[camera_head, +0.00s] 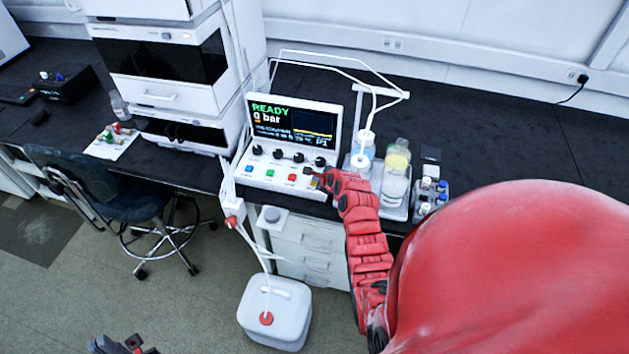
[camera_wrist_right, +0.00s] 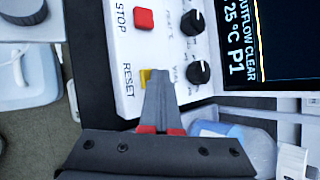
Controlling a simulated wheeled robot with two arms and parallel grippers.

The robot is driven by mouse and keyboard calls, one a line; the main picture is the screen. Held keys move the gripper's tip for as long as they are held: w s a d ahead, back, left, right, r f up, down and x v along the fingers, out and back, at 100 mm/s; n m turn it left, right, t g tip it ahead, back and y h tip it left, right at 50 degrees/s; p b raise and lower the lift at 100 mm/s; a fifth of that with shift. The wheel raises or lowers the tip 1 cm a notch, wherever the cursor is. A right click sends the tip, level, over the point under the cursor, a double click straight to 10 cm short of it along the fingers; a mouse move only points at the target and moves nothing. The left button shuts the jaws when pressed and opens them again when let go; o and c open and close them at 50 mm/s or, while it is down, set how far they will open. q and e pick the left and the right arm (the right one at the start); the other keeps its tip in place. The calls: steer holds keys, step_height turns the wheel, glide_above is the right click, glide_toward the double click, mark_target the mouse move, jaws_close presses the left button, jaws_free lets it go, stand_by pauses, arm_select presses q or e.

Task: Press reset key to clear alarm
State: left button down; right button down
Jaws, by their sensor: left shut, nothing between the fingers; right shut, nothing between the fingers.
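The white control box (camera_head: 268,182) stands on the black bench with a tilted screen (camera_head: 293,125) that reads READY in green and 0 bar. The yellow reset key (camera_wrist_right: 145,76) sits beside the RESET label in the right wrist view, partly covered by my fingers. My right gripper (camera_wrist_right: 158,73) is shut and empty, with its tips over the key's edge; I cannot tell whether they touch or press it. In the head view my right gripper (camera_head: 318,178) is at the box's right front corner. My left gripper (camera_head: 124,345) is shut and empty at the bottom edge, far from the box.
A red stop key (camera_wrist_right: 144,19) and black knobs (camera_wrist_right: 199,73) are close to my right fingers. Bottles in a tray (camera_head: 396,208) stand right of the box. A white waste can (camera_head: 275,312) is on the floor, and a chair (camera_head: 95,190) is at left.

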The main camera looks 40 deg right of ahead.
steer(key=shift+r+p, duration=0.85)
steer(key=shift+r, duration=0.05)
step_height(320, 180, up, 5)
steer(key=p, duration=0.5)
steer(key=shift+f, duration=0.1)
stand_by(0.4)
